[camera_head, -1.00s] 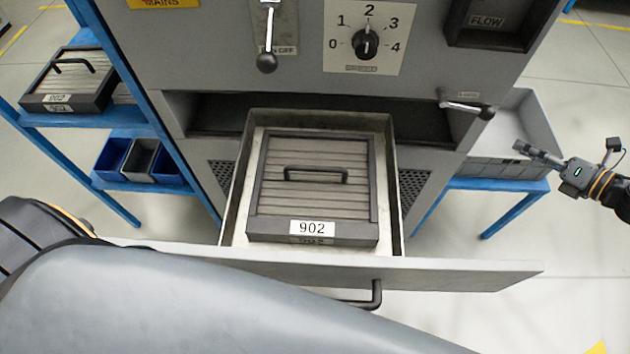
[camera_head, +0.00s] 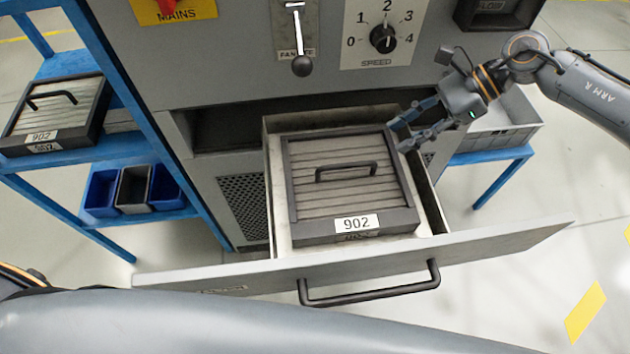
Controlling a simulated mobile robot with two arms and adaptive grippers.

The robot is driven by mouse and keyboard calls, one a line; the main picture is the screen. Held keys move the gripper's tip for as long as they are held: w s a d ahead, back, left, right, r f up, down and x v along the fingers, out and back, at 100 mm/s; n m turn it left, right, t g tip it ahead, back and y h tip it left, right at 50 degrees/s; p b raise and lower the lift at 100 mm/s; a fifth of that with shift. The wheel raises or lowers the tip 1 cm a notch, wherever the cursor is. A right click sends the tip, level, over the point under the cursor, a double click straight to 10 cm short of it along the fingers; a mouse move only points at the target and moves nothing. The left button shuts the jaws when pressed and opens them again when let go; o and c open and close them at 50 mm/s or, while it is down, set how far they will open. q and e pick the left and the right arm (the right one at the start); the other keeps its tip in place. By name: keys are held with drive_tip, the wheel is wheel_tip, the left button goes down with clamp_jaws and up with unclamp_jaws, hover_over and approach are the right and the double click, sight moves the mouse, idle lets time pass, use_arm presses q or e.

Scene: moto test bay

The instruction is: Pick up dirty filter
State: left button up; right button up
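A grey slatted filter (camera_head: 346,205) with a dark frame, a black top handle (camera_head: 346,171) and a label "902" lies flat in the open drawer (camera_head: 500,243). A similar filter (camera_head: 52,115), also labelled "902", lies on the blue shelf at the left. The frames do not clearly show which one is dirty. My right gripper (camera_head: 399,136) is open and empty, over the drawer's right rear side. Its fingers point left toward the filter's back right corner, apart from the handle. My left gripper is out of view.
The drawer's handle (camera_head: 372,291) sticks out in front. The cabinet panel with the speed knob (camera_head: 383,38) and a lever (camera_head: 300,40) rises behind. A grey crate (camera_head: 500,140) stands at the right. Small bins (camera_head: 134,190) sit on the lower left shelf.

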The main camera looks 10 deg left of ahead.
sight(348, 164)
drive_tip(key=p+x, duration=0.1)
drive_tip(key=x, duration=0.5)
drive_tip(key=shift+s+d+p, duration=0.1)
drive_tip(key=shift+s+p, duration=0.05)
drive_tip(key=shift+p, duration=0.15)
drive_tip(key=shift+x, duration=1.2)
drive_tip(key=shift+a+f, duration=0.1)
drive_tip(key=shift+a, duration=0.15)
drive_tip(key=p+x, duration=0.2)
drive_tip(key=x, duration=0.2)
drive_tip(key=shift+a+p, duration=0.25)
drive_tip(key=shift+p, duration=0.05)
drive_tip(key=shift+a+f, duration=0.3)
drive_tip(key=shift+a, duration=0.05)
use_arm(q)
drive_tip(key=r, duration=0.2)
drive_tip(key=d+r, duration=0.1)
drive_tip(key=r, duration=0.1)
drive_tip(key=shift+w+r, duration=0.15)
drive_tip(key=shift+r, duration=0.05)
